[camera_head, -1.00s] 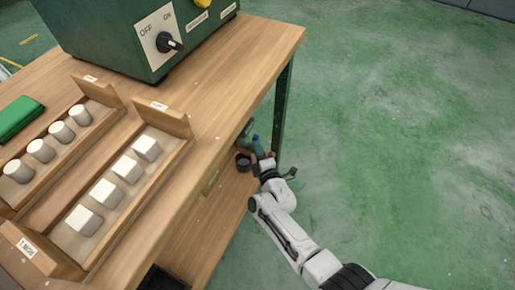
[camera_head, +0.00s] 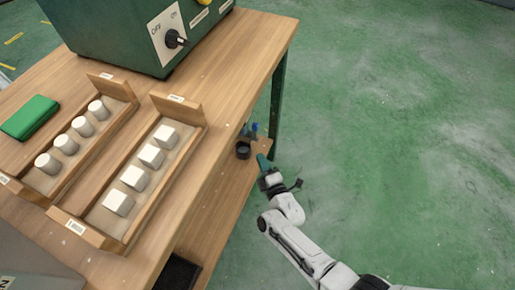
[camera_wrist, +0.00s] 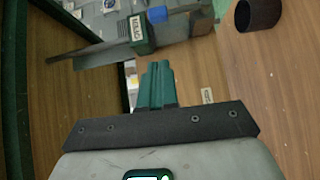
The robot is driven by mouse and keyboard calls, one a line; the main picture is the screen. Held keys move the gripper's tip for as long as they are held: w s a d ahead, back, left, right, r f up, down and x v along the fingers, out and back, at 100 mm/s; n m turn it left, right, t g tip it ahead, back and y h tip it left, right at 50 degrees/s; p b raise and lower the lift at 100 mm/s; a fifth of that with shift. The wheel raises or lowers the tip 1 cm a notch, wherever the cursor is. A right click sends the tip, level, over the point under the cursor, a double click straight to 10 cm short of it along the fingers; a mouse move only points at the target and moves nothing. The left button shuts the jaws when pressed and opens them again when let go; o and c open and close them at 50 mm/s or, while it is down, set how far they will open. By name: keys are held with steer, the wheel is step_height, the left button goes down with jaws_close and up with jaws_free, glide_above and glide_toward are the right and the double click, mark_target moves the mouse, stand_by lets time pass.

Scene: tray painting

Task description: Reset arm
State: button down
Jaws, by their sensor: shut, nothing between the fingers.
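My white arm reaches up from the bottom right in the head view, beside the table's right edge. My gripper (camera_head: 263,160) is at its end, near the lower shelf by the green table leg. In the wrist view my gripper (camera_wrist: 158,68) shows its teal fingers pressed together with nothing between them. Wooden shelf surface lies beyond the fingers.
The wooden table (camera_head: 235,75) carries a tray of white cubes (camera_head: 72,225), a tray of white cylinders (camera_head: 25,188), a green block (camera_head: 30,117) and a dark green switch box (camera_head: 120,40). A dark cup (camera_head: 243,151) stands on the lower shelf. Green floor at right is clear.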

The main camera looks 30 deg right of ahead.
steer(key=shift+s+a, duration=0.2)
steer(key=shift+s, duration=0.85)
steer(key=s+d+r+m+g+y, duration=0.1)
steer(key=s+r+m+g, duration=0.4)
steer(key=s, duration=0.4)
steer(key=s+r+m+g+y, duration=0.1)
steer(key=s+r+m+g, duration=0.2)
steer(key=s+m+g, duration=0.45)
steer(key=s+d+r+m+g+y, duration=0.1)
steer(key=s+r+m+g, duration=0.3)
steer(key=s, duration=0.7)
step_height(320, 180, up, 17)
steer(key=p, duration=1.7)
steer(key=shift+f, duration=0.2)
